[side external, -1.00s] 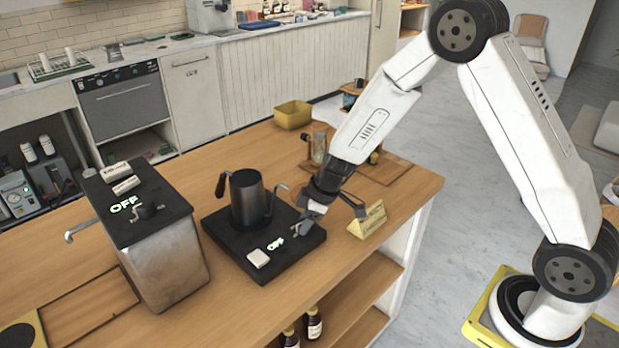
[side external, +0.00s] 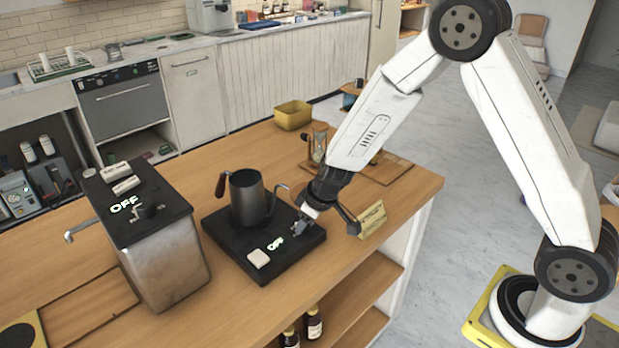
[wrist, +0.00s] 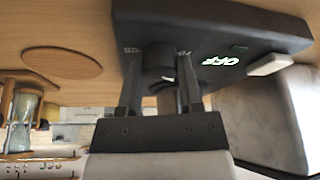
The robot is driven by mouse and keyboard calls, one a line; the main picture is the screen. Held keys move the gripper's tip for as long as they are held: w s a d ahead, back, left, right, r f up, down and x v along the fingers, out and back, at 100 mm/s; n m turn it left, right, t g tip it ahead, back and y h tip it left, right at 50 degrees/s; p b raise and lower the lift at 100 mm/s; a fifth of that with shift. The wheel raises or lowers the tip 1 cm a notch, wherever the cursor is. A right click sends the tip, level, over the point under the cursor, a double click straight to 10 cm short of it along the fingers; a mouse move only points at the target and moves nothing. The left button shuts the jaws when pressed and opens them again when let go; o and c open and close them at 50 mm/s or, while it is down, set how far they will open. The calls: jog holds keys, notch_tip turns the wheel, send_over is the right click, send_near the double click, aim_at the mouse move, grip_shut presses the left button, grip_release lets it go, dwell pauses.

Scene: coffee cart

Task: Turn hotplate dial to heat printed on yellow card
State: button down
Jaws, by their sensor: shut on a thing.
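The black hotplate (side external: 285,258) lies on the wooden counter with a dark kettle (side external: 246,196) standing on it. Its lit display (side external: 275,244) reads OFF, and it also shows in the wrist view (wrist: 222,61). My gripper (side external: 301,226) is at the hotplate's right side. In the wrist view my gripper (wrist: 160,85) has its two fingers on either side of the dark dial (wrist: 157,55), shut on it. Printed marks flank the dial, too small to read surely. The yellow card (side external: 372,219) stands right of the hotplate, partly behind my gripper; its print is not legible.
A metal tank (side external: 165,268) with its own dial and OFF display stands left of the hotplate. A yellow bin (side external: 292,115) and an hourglass (side external: 319,146) stand farther back. The counter in front of the hotplate is clear.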

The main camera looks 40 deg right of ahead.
dwell(0.4)
jog(key=shift+c, duration=1.3)
grip_release()
jog(key=shift+r, duration=0.1)
jog(key=a+v, duration=0.1)
jog(key=v, duration=0.6)
jog(key=shift+s+d+r, duration=0.2)
jog(key=shift+d+r, duration=0.1)
jog(key=shift+d, duration=0.2)
